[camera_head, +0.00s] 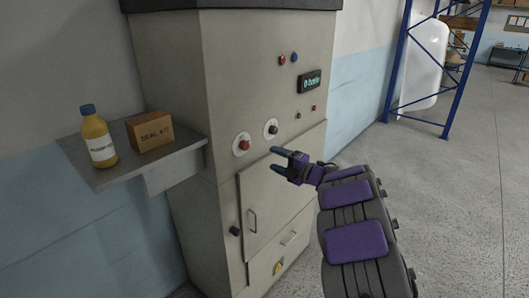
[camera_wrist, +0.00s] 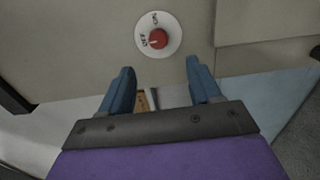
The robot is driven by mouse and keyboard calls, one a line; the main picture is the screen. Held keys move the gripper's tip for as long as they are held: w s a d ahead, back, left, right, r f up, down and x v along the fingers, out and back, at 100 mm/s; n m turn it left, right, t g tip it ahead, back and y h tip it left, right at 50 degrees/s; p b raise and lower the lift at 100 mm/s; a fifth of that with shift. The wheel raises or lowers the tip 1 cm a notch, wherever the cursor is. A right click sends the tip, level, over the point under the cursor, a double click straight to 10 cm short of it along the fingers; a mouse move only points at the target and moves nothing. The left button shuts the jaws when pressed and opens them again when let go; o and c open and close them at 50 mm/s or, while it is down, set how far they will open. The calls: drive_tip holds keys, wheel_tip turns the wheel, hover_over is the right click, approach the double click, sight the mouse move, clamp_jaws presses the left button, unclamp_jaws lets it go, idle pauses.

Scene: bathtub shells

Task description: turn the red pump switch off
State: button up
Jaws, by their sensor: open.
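The red pump switch (camera_head: 243,145) is a red knob on a round white plate on the front of a grey cabinet. In the wrist view the red knob (camera_wrist: 158,39) is beyond the fingertips, with small lettering at the left and top of its plate. I cannot tell for sure which mark the knob points to. My gripper (camera_head: 275,160) is in front of the cabinet, right of and a little below the switch in the head view. In the wrist view my gripper (camera_wrist: 160,68) has its two blue fingers spread and empty, apart from the knob.
A similar black knob (camera_head: 271,128) sits right of the red one. A display (camera_head: 310,81) and small buttons are above. A cabinet door (camera_head: 272,205) lies below. A shelf (camera_head: 186,143) at left holds a yellow bottle (camera_head: 97,137) and a cardboard box (camera_head: 150,132). Open floor is at right.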

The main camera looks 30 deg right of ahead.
drive_tip(key=shift+p+v, duration=0.3)
drive_tip(key=shift+v, duration=2.1)
drive_tip(key=w+d+r+m+h, duration=0.1)
drive_tip(key=d+r+m+h, duration=0.2)
drive_tip(key=r+m+h, duration=0.45)
drive_tip(key=s+a+f+m+g+h, duration=0.1)
drive_tip(key=s+a+m+g+h, duration=0.1)
drive_tip(key=s+m+g+h, duration=0.6)
drive_tip(key=s+a+f+m+g+y, duration=0.2)
drive_tip(key=s+a+f+g, duration=0.1)
drive_tip(key=s+a, duration=0.7)
drive_tip(key=s+a+f+m+g+y, duration=0.2)
drive_tip(key=s+a, duration=0.8)
drive_tip(key=s, duration=0.5)
drive_tip(key=s+a+f+m+g+y, duration=0.3)
drive_tip(key=s+a+f, duration=0.4)
drive_tip(key=s+a, duration=0.3)
drive_tip(key=s+g+y, duration=0.1)
drive_tip(key=s+g, duration=0.1)
drive_tip(key=s, duration=0.1)
drive_tip(key=shift+f, duration=0.25)
